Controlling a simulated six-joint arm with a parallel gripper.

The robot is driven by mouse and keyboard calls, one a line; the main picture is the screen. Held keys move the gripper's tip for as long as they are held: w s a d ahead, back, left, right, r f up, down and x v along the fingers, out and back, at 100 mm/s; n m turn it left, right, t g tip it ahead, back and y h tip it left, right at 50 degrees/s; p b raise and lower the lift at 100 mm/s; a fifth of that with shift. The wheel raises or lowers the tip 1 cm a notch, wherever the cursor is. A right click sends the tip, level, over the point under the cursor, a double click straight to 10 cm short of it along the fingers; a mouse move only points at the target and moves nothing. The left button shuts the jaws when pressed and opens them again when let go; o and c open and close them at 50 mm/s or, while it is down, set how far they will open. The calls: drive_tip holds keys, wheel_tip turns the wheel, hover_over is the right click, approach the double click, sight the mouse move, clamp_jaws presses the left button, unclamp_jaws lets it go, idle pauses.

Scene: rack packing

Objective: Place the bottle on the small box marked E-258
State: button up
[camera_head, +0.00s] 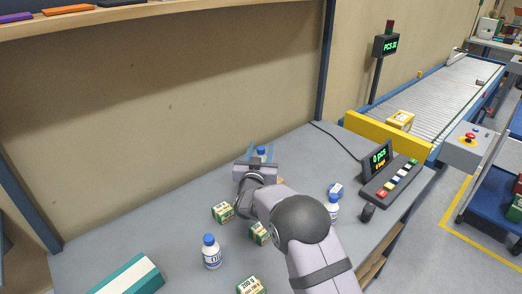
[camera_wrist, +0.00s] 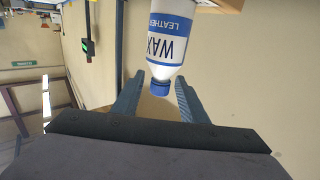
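A white bottle (camera_wrist: 165,45) with a blue cap and a blue label band reading "WAX" and "LEATHER" is beyond my gripper (camera_wrist: 160,79) in the wrist view, appearing upside down. My gripper is open, with the cap between its fingertips and a visible gap on each side. In the head view, my gripper (camera_head: 261,150) is near the back of the table, with the bottle's blue top (camera_head: 261,151) between its fingers; the rest is hidden. Small green and cream boxes (camera_head: 222,211) (camera_head: 259,234) (camera_head: 250,286) stand nearer. I cannot read E-258 on any box.
Another white bottle (camera_head: 212,254) stands front left of my arm. More blue and white bottles (camera_head: 332,208) (camera_head: 336,190) are right of it. A teal and white box (camera_head: 130,276) lies front left. A keypad (camera_head: 391,182) with display is at right. The back-left table is clear.

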drive_tip(key=shift+r, duration=0.2)
drive_tip(key=s+b, duration=0.2)
drive_tip(key=s, duration=1)
drive_tip(key=shift+a, duration=0.45)
drive_tip(key=s+d+r+g+p, duration=0.4)
drive_tip(key=s+d+g+p, duration=0.2)
drive_tip(key=s+p, duration=0.3)
drive_tip(key=s+d+r+g+p, duration=0.4)
drive_tip(key=s+d+g+p, duration=0.2)
drive_tip(key=s, duration=0.8)
drive_tip(key=s+d+r+g+y+p, duration=0.1)
drive_tip(key=s+d+r+g+p, duration=0.4)
drive_tip(key=s+d+p, duration=0.3)
drive_tip(key=s+g+p, duration=0.1)
drive_tip(key=s+p, duration=0.3)
drive_tip(key=p, duration=0.1)
drive_tip(key=shift+d+n, duration=0.4)
